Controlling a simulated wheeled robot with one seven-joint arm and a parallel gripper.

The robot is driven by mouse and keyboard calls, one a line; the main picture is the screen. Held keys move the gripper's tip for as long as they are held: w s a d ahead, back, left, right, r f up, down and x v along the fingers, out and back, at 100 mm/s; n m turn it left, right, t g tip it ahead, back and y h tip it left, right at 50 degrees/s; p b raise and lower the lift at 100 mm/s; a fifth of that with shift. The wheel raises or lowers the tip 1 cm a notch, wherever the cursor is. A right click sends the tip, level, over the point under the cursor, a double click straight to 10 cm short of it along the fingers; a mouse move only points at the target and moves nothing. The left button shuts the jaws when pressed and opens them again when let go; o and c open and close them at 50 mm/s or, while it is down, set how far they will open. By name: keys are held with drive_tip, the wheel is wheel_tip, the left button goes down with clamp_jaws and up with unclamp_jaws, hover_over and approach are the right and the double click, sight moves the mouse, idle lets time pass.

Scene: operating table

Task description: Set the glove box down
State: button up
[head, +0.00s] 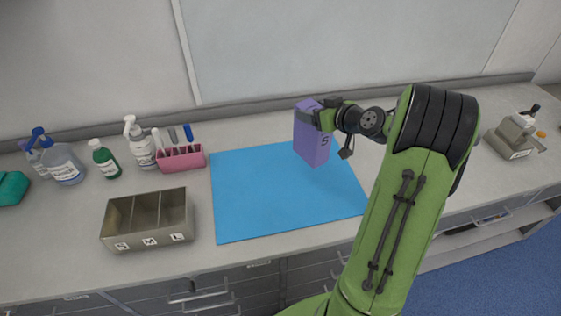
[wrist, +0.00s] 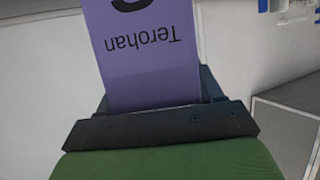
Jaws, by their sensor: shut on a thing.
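The glove box (head: 311,142) is a purple upright box with a dark letter on its side. It is at the back right part of the blue mat (head: 260,205) in the head view. My gripper (head: 322,116) is shut on its upper part from the right. The wrist view shows the purple box (wrist: 150,60) between the jaws (wrist: 160,112), with the word "Terohan" upside down. I cannot tell whether the box's bottom touches the mat or hangs just above it. The grey sorter (head: 150,222) with compartments marked S, M and L stands left of the mat.
A pink rack (head: 182,158) with markers, a white spray bottle (head: 140,145), a green bottle (head: 105,160) and a blue-capped bottle (head: 62,165) line the back left. A grey dispenser (head: 512,138) stands far right. The mat's left and front parts are clear.

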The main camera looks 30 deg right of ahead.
sight(313, 138)
wheel_tip(313, 138, down, 9)
drive_tip(key=shift+s+f, duration=0.1)
drive_tip(key=shift+s, duration=0.05)
drive_tip(key=shift+f+b, duration=0.1)
drive_tip(key=shift+b, duration=0.35)
drive_tip(key=o, duration=1.7)
